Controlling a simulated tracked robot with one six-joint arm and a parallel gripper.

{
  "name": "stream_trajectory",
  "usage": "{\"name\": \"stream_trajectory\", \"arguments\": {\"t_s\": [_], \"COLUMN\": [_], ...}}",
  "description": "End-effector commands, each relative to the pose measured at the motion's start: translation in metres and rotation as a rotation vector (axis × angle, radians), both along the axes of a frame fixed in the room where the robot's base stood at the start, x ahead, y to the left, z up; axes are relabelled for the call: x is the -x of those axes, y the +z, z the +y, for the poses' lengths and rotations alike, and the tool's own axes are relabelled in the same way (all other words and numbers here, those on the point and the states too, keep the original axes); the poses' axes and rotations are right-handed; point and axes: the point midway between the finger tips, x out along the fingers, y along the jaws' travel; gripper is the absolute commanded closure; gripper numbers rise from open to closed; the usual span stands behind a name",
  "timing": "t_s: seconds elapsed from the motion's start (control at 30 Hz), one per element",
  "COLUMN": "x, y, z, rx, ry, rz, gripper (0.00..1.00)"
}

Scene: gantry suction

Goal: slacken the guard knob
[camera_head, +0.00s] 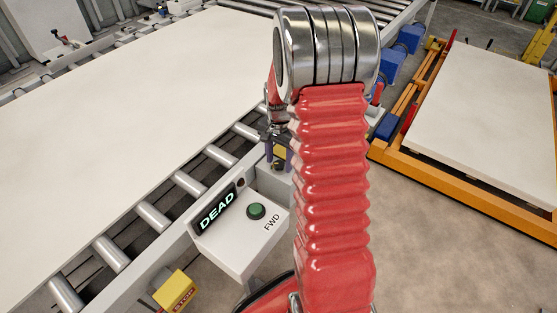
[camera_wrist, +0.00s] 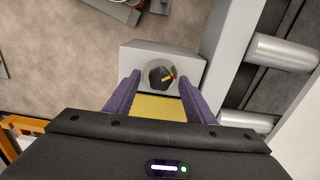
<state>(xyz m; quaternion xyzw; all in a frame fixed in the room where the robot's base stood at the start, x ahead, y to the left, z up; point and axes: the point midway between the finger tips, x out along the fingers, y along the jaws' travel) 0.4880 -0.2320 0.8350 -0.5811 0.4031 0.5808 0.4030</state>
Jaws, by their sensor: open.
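In the wrist view a dark round knob (camera_wrist: 160,75) with a yellow pointer sits on a light grey box (camera_wrist: 138,60). Small red and green marks show at the knob's right side. My gripper (camera_wrist: 158,80) is open, its purple fingers to the left and right of the knob; I cannot tell whether they touch it. A yellow surface (camera_wrist: 160,108) shows between the fingers, below the box. In the head view my gripper (camera_head: 277,160) points down beside the conveyor's edge, partly behind my red arm. The knob cannot be made out there.
A control box (camera_head: 238,232) with a green FWD button and a display reading DEAD stands close by. A yellow STOP box (camera_head: 176,290) is at lower left. The roller conveyor (camera_head: 150,216) carries a large white panel (camera_head: 130,90). An orange frame (camera_head: 455,183) stands at right.

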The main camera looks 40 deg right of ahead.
Motion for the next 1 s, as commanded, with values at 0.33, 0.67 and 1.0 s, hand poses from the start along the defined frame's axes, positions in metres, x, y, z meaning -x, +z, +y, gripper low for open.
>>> {"name": "stream_trajectory", "arguments": {"t_s": [0.33, 0.67, 1.0], "x": [0.0001, 0.0005, 0.0014], "y": [0.0002, 0.0003, 0.0002], "z": [0.0001, -0.0002, -0.0012], "rx": [0.000, -0.001, -0.002], "ry": [0.000, 0.000, 0.020], "rz": [0.000, 0.001, 0.002], "gripper": [0.65, 0.88, 0.92]}}
